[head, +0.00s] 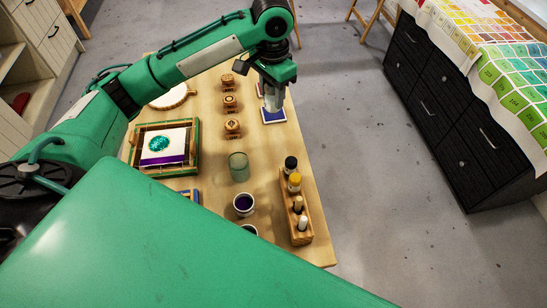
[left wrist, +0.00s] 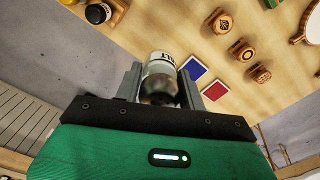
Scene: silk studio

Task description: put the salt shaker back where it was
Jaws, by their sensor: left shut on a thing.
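The salt shaker (left wrist: 160,82), a clear jar with a pale, lettered label, is between the fingers of my left gripper (left wrist: 158,90) in the left wrist view. The gripper is shut on it. In the head view my left gripper (head: 271,90) points down near the table's far right edge, with the shaker (head: 272,102) partly hidden beneath it. A blue card (head: 272,115) with a white border lies just below it in the picture. The wrist view shows a blue card (left wrist: 192,67) and a red card (left wrist: 215,91) beside the shaker. My right gripper is not in view.
Carved wooden blocks (head: 232,126) stand left of the cards. A wooden rack (head: 300,225) of bottles is at the right edge, near a green-grey cup (head: 239,166) and a dark-filled cup (head: 243,204). A framed print (head: 165,146) lies left. Bare tabletop (head: 265,150) lies between.

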